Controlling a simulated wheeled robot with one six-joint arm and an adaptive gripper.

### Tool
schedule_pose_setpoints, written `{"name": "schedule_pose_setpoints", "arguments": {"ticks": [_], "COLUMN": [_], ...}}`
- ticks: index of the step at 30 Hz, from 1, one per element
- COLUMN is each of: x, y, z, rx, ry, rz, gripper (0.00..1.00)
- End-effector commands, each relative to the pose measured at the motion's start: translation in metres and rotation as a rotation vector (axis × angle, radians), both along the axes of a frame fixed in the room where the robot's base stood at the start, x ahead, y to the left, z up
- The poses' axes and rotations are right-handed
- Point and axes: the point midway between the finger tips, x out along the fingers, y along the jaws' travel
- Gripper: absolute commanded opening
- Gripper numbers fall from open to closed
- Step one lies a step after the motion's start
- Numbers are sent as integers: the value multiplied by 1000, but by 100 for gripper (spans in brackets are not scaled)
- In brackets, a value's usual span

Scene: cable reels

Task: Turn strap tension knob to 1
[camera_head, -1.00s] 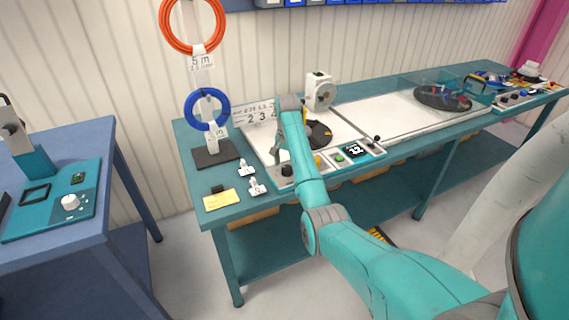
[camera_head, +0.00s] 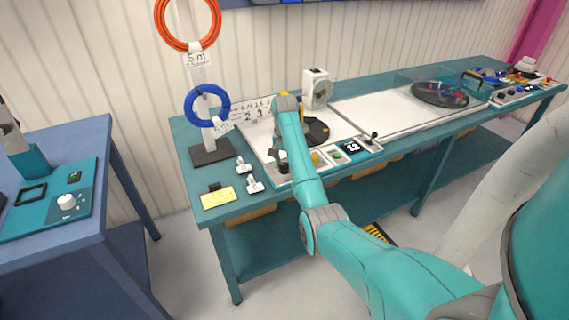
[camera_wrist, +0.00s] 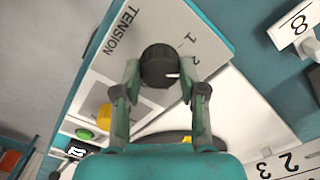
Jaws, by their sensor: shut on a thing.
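The strap tension knob (camera_wrist: 158,62) is round and black, on a pale panel (camera_wrist: 122,62) marked TENSION, in the wrist view. Its white pointer mark faces right, toward the right finger and a little below the printed 2. The printed 1 lies up and to the right of the knob. My gripper (camera_wrist: 158,76) is shut on the knob, one finger at each side. The right finger may cover further scale marks. In the head view my gripper (camera_head: 281,157) is down at the panel's front left and hides most of the knob.
A green button (camera_wrist: 83,134) and a yellow part (camera_wrist: 104,116) sit beside the knob. White tags (camera_head: 254,185) and a yellow note (camera_head: 218,197) lie left on the teal bench. A blue coil (camera_head: 207,107) hangs behind them.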

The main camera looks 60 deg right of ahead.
Motion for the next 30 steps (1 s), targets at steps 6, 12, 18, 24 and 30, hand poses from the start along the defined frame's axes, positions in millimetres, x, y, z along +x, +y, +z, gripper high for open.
{"name": "schedule_pose_setpoints", "arguments": {"ticks": [6,12,18,24,30], "x": [0,0,0,0,0], "y": [0,0,0,1,0], "z": [-1,-1,-1,-1,-1], "rx": [1,1,1,1,2], "ry": [0,0,0,0,0], "rz": [100,255,416,551,641], "gripper": [7,7,7,7,7]}}
